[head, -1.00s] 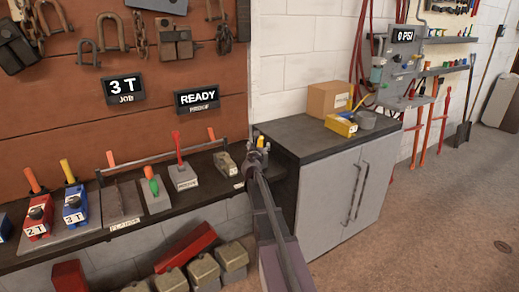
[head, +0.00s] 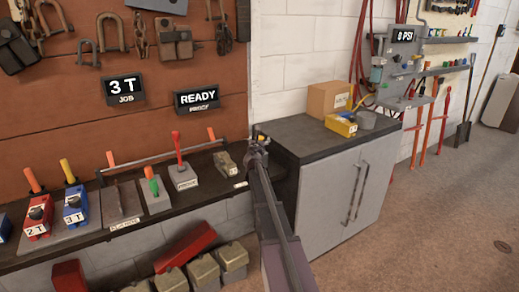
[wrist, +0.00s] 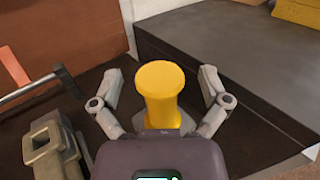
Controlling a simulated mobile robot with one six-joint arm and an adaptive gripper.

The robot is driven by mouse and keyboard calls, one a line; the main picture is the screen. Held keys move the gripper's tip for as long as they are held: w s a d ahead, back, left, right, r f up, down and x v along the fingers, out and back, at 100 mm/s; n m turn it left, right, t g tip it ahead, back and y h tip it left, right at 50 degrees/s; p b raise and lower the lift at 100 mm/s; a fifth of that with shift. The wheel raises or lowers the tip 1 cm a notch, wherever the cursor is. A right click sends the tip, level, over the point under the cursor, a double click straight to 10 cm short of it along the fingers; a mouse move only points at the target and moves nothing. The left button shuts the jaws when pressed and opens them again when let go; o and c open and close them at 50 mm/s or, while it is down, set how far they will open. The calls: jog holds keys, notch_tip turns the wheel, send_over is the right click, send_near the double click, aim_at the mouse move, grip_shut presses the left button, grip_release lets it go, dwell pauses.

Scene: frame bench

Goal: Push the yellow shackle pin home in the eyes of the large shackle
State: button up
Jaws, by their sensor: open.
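In the wrist view the yellow shackle pin (wrist: 160,85) has a broad round head and a narrower stem below it. It stands between the spread fingers of my gripper (wrist: 160,92), with a gap on each side. My gripper is open and the pin's lower end is hidden behind the gripper body. In the head view my gripper (head: 259,144) is at the right end of the dark bench, and the pin is too small to make out clearly there. I cannot pick out the large shackle around the pin or tell how deep the pin sits.
A grey block-like fitting (wrist: 52,145) is left of my gripper, with a grey rail (wrist: 30,88) beyond it. A grey cabinet (head: 335,190) with a dark top stands close on the right, bearing a cardboard box (head: 328,99). Shackles (head: 112,33) hang on the wall.

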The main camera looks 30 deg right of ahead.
grip_shut()
dwell(0.4)
jog(key=shift+r, duration=0.15)
notch_tip(320, 180, up, 10)
jog(key=p, duration=1)
dwell(0.8)
